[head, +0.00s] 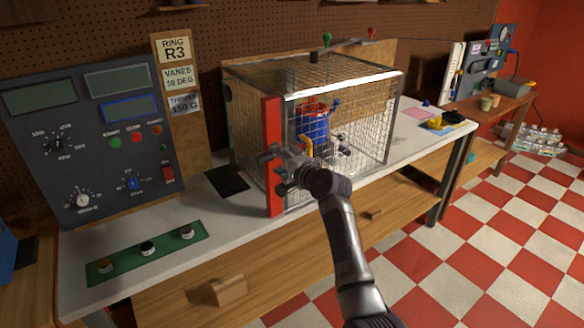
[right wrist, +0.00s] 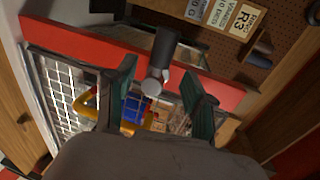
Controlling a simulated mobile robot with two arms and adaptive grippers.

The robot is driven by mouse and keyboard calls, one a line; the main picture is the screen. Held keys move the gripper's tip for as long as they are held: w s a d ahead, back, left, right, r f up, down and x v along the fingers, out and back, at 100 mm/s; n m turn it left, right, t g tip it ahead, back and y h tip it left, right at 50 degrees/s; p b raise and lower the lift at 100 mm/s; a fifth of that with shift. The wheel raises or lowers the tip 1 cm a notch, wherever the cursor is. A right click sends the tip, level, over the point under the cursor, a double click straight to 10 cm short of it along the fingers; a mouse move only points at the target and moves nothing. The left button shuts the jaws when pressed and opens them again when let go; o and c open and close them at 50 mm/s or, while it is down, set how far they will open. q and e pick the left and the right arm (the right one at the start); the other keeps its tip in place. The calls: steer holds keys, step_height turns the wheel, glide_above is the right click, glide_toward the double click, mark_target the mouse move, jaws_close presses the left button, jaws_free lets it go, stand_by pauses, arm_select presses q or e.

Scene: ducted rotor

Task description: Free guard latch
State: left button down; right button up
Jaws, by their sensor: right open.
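The mesh guard cage (head: 345,115) stands on the bench with a red upright bar (head: 273,120) at its front left corner. A yellow handle (head: 307,146) shows on its front. My right gripper (head: 275,171) is open beside the red bar. In the right wrist view, a dark cylindrical latch part (right wrist: 164,52) with a pale round end stands out from the red bar (right wrist: 75,42). It lies between the open fingers (right wrist: 158,75), with gaps on both sides. The gripper hides part of the latch area in the head view. My left gripper is out of view.
A control panel (head: 95,135) with dials and displays stands left of the cage. A green strip with knobs (head: 140,254) lies on the bench front. A blue rotor unit (head: 314,122) is inside the cage.

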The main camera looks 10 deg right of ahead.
steer(key=v, duration=0.6)
steer(key=shift+s, duration=0.35)
steer(key=shift+d, duration=0.1)
steer(key=s+f+n+g+h+b, duration=0.1)
steer(key=s+f+g, duration=0.15)
steer(key=f, duration=0.95)
steer(key=s+f+n+g+h, duration=0.15)
steer(key=s+f, duration=0.25)
steer(key=f, duration=0.7)
steer(key=s+f+n+g+b, duration=0.1)
steer(key=s+f+n, duration=0.15)
steer(key=f, duration=0.95)
steer(key=s+d+f+n+g+h+b, duration=0.2)
steer(key=s+f+n+g, duration=0.2)
steer(key=s+f, duration=1.45)
steer(key=s+d+f+n+g, duration=0.1)
steer(key=s+f, duration=0.5)
steer(key=s, duration=0.6)
steer(key=s+d+f+n+g+b, duration=0.1)
steer(key=s+f+n, duration=0.3)
steer(key=s, duration=0.7)
steer(key=s+d+f+n+g, duration=0.2)
steer(key=s+f, duration=0.5)
steer(key=s, duration=0.5)
steer(key=shift+s+f+n+g+h, duration=0.3)
steer(key=shift+s+n+g+h, duration=0.1)
steer(key=shift+h, duration=0.05)
